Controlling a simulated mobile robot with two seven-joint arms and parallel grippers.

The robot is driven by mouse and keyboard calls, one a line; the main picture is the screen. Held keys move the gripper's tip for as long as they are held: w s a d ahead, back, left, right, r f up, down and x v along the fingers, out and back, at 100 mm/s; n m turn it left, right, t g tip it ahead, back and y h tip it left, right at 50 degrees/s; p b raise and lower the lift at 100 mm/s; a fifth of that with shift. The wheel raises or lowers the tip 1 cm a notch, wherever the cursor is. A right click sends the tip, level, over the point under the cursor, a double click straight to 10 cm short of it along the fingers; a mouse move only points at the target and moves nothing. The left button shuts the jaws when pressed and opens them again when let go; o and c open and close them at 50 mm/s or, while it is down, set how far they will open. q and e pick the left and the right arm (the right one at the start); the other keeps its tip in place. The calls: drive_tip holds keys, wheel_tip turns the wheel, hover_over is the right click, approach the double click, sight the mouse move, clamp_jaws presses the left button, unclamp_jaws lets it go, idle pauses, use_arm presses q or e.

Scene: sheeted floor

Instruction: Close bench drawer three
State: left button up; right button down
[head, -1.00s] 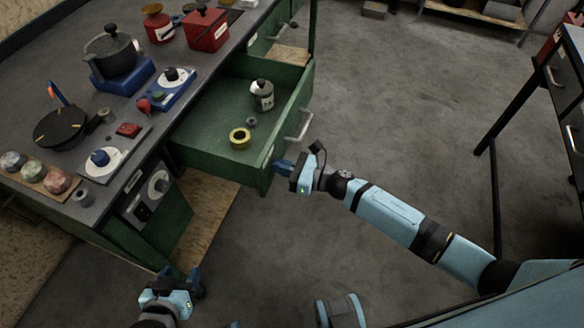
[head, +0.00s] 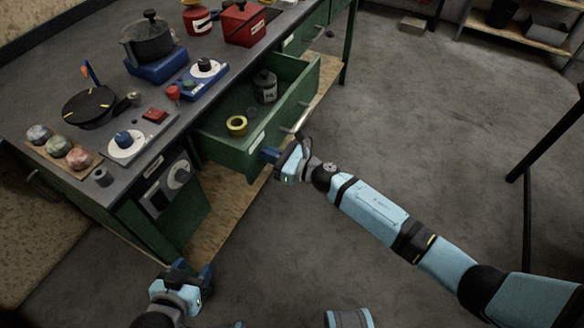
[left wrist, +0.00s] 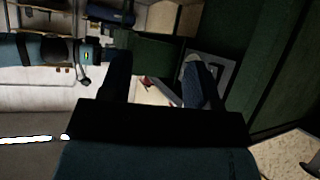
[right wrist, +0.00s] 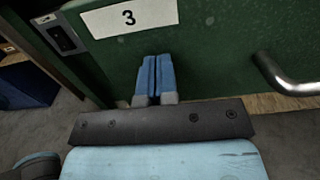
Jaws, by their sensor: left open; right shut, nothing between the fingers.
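Bench drawer three (head: 225,151) is a green drawer, partly open, in the bench in the head view. Its front carries a white label with a 3 (right wrist: 129,17) in the right wrist view and a metal bar handle (right wrist: 285,78) to the right. My right gripper (head: 268,155) is shut and empty, its blue fingertips against or very near the drawer front below the label. Exact contact is hard to tell. My left gripper (head: 192,272) is open and empty, low in front of the bench, away from the drawer; its fingers show in the left wrist view (left wrist: 158,80).
The drawer holds a yellow ring (head: 237,125) and a dark grey canister (head: 265,86). The benchtop (head: 60,80) carries a pot (head: 148,38), a red box (head: 243,24) and several dials. Open floor (head: 400,120) lies to the right; a dark table leg stands at far right.

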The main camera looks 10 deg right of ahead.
drive_tip(key=b, duration=0.6)
hover_over(229, 139)
drive_tip(key=s+d, duration=0.1)
drive_tip(key=s, duration=0.4)
drive_tip(key=shift+s+f, duration=0.2)
drive_tip(key=shift+f, duration=0.05)
drive_tip(key=x, duration=0.2)
drive_tip(key=shift+w+a+r+b, duration=0.1)
drive_tip(key=shift+w+a+b, duration=0.1)
drive_tip(key=shift+b, duration=0.2)
drive_tip(key=shift+a+r, duration=0.1)
drive_tip(key=shift+r, duration=0.15)
use_arm(q)
drive_tip(key=d+r+t, duration=0.1)
drive_tip(key=w+d+r+t+h, duration=0.1)
drive_tip(key=d+r+h, duration=0.1)
drive_tip(key=shift+w+r+t, duration=0.1)
drive_tip(key=shift+w+t, duration=0.25)
drive_tip(key=shift+t, duration=0.05)
use_arm(e)
drive_tip(key=shift+w+r, duration=0.1)
drive_tip(key=shift+r, duration=0.05)
